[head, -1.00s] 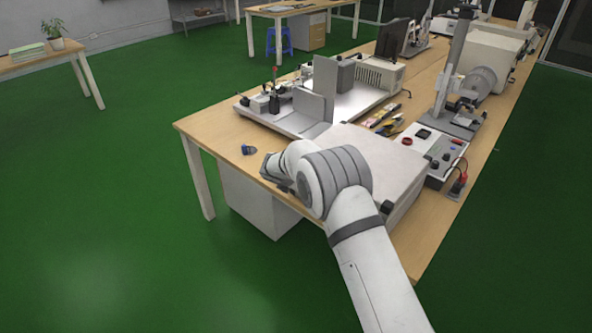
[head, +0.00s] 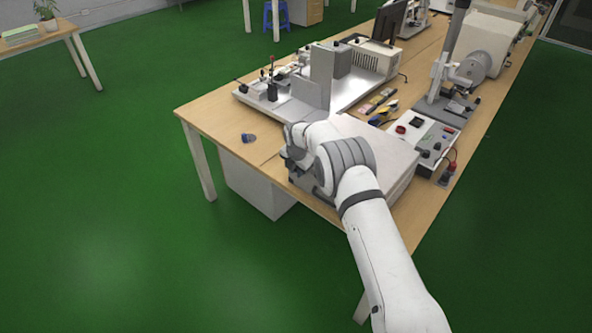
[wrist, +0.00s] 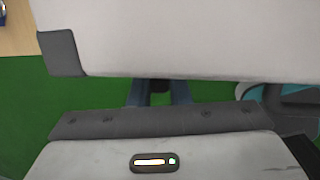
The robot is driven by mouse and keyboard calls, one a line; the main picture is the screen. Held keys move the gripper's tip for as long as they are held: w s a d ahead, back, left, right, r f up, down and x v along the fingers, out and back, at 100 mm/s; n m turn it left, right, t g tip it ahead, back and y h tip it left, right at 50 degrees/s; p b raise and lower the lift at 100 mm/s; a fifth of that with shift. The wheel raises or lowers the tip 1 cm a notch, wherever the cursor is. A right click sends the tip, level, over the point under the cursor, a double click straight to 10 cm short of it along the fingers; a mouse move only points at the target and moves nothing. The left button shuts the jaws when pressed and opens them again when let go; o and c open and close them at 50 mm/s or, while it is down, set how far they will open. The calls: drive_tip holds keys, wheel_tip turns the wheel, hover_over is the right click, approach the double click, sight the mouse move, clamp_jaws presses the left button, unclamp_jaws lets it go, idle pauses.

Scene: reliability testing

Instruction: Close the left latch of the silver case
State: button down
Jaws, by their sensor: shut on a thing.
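The silver case (head: 385,150) lies shut on the near end of the wooden table, partly hidden behind my arm in the head view. In the wrist view its pale top (wrist: 200,40) fills the upper part, with a dark grey corner piece at the left. My gripper (wrist: 160,92) is at the case's front side, its two fingers reaching under the top's front edge. The fingertips are hidden by the case. In the head view my gripper (head: 294,163) is mostly hidden by my wrist.
A metal platform with instruments stands behind the case. A control box (head: 420,137) stands to its right. Green floor is free in front.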

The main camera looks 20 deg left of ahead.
idle(0.5)
drive_tip(key=c, duration=1.4)
unclamp_jaws()
drive_tip(key=shift+c, duration=0.2)
drive_tip(key=shift+r, duration=0.1)
drive_tip(key=b+v, duration=0.2)
drive_tip(key=v, duration=0.5)
drive_tip(key=shift+r, duration=0.35)
drive_tip(key=shift+d, duration=0.1)
